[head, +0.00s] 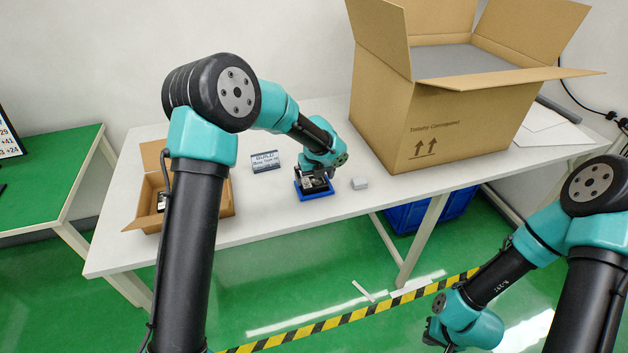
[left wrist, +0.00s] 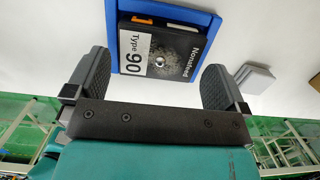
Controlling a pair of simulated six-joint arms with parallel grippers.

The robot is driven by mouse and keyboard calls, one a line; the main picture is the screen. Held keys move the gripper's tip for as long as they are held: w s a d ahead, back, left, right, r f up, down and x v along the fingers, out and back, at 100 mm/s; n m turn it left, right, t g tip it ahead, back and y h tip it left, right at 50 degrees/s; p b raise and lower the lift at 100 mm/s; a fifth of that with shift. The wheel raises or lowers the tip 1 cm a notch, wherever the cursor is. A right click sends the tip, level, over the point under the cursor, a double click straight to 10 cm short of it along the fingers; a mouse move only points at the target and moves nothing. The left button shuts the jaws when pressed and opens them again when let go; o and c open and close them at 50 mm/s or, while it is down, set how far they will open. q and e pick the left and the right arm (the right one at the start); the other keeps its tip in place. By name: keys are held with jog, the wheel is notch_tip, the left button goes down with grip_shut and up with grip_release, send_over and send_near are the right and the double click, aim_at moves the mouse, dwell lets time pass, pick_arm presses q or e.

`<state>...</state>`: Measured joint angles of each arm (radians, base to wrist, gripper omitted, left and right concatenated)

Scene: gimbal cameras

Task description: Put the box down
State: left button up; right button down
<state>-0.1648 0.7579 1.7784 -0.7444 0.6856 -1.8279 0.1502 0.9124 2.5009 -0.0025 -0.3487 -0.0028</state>
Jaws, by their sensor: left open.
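A small black box with a white label reading "Type 90" (left wrist: 165,48) lies in a blue tray (left wrist: 213,25) on the white table. In the head view the box is partly hidden by my left gripper (head: 316,183), and the tray (head: 302,195) shows around it. In the left wrist view my left gripper (left wrist: 157,85) is open, its two fingers apart with nothing clamped between them; the box is just beyond the fingertips. My right gripper (head: 436,332) hangs low at the lower right, away from the table; its fingers are not clear.
An open carton (head: 153,186) stands on the left of the table, with items inside. A large open cardboard box (head: 450,125) stands at the right. A small grey block (head: 360,183) lies right of the tray, and a label card (head: 265,161) behind left. A blue crate (head: 402,218) is underneath.

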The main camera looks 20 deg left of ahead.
aim_at(316, 185)
pick_arm(q)
notch_tip(316, 185, up, 10)
jog(key=s, duration=0.1)
jog(key=shift+s+d, duration=0.15)
jog(key=shift+d, duration=0.25)
